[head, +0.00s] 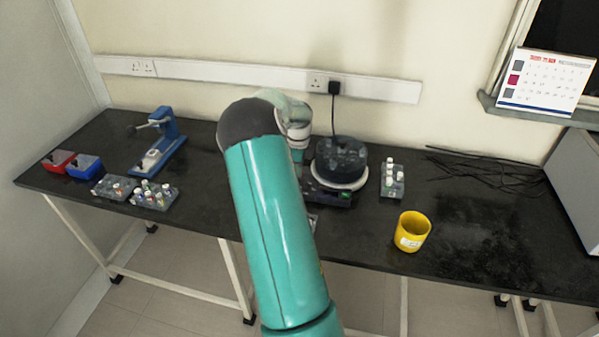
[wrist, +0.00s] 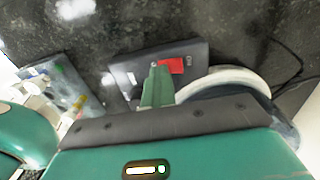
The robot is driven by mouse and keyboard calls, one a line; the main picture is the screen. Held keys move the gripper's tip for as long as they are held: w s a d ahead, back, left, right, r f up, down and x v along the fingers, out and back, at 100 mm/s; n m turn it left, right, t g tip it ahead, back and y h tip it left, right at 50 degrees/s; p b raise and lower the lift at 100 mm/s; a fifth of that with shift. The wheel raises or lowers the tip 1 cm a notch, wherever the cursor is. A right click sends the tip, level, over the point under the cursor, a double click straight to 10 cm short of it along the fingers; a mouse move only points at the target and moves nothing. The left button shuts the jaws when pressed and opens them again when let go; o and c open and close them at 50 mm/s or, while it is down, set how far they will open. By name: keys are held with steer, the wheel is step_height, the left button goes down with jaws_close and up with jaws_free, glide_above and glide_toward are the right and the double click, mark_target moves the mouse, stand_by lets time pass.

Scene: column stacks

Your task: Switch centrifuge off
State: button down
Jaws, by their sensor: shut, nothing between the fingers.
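The centrifuge (head: 341,158) stands on the bench near the wall, with a dark round top, a white ring and a black base. In the wrist view its base (wrist: 191,49) and white ring (wrist: 232,78) show. A red patch (wrist: 170,66), which looks like the switch, is on the base. A small green patch (head: 346,195) shows at the base's front in the head view. My gripper (wrist: 155,72) is shut and empty, its tip close beside the red patch; contact cannot be told.
A tube rack (head: 392,181) stands right of the centrifuge, and a yellow cup (head: 411,231) sits nearer the front edge. Tube racks (head: 155,196), a blue stand (head: 160,140) and red and blue boxes (head: 84,165) are at left. Black cables (head: 490,170) lie at right.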

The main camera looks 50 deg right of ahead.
steer(key=shift+r, duration=2.45)
steer(key=shift+w+a+r, duration=0.1)
steer(key=shift+a+r, duration=0.05)
steer(key=shift+r, duration=0.05)
steer(key=a+r+n+t, duration=0.1)
steer(key=a+r+n, duration=0.4)
steer(key=a, duration=0.4)
steer(key=w+a+r+n+t, duration=0.1)
steer(key=a+r+n, duration=0.4)
steer(key=a, duration=0.4)
steer(key=a+r+n+t, duration=0.1)
steer(key=a+r+n, duration=0.4)
steer(key=a, duration=0.4)
steer(key=s+a+r+n+t, duration=0.1)
steer(key=s+a+r+n, duration=0.1)
steer(key=s+a+n, duration=0.5)
steer(key=s+a+r+n+t, duration=0.1)
steer(key=s+a+r+n, duration=0.1)
steer(key=s+a+n, duration=0.6)
steer(key=a+n, duration=0.1)
steer(key=a, duration=0.5)
steer(key=shift+a+t, duration=0.2)
steer(key=shift+t, duration=0.1)
